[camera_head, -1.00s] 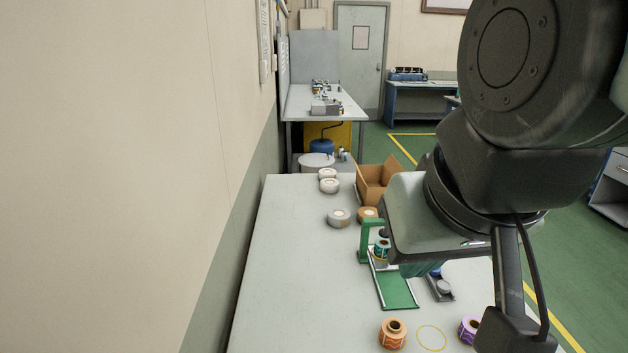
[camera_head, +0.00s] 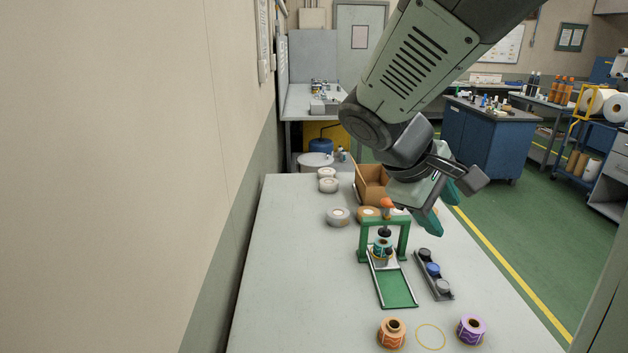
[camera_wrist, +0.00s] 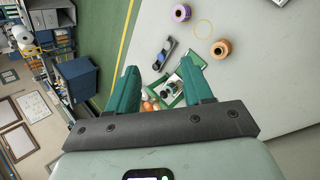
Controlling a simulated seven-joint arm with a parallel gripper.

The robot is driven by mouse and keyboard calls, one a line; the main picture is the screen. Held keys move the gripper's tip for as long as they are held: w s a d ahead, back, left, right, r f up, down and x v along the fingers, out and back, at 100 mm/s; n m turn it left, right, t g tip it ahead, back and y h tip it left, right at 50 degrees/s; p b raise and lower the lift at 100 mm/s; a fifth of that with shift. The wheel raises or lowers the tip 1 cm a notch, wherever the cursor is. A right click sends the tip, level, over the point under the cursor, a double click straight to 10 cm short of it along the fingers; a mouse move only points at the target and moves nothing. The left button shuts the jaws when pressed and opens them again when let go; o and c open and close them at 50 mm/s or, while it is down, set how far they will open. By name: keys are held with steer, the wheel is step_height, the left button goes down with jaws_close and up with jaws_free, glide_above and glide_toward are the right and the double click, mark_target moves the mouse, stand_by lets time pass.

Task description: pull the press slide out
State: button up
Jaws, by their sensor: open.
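The press has a green arch frame (camera_head: 404,236) with an orange knob (camera_head: 387,203) on top. Its press slide (camera_head: 378,262) is a light plate under the arch, on a green track (camera_head: 396,289) that runs toward the front of the table. A teal-and-white roll (camera_head: 383,248) with a dark top stands on the slide, under the arch. My gripper (camera_head: 434,208) is behind and right of the press, above the table, its teal fingers apart and empty. In the wrist view my gripper's fingers (camera_wrist: 160,88) are spread, with the green track (camera_wrist: 189,68) beyond them.
A tray with dark and blue caps (camera_head: 433,271) lies right of the press. An orange roll (camera_head: 392,333), a yellow ring (camera_head: 431,337) and a purple roll (camera_head: 471,330) are at the front. Several pale rolls (camera_head: 338,217) and a cardboard box (camera_head: 370,185) stand behind. The table's left side is clear.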

steer(key=w+d+f+n+t+h, duration=0.1)
steer(key=w+d+f+n+h, duration=0.15)
steer(key=w+f+n, duration=0.65)
steer(key=n+t, duration=0.6)
steer(key=n, duration=0.4)
glide_toward(389, 249)
steer(key=x, duration=0.8)
steer(key=shift+w+d+f, duration=0.15)
steer(key=shift+w+d, duration=0.05)
steer(key=shift+c, duration=0.3)
jaws_close()
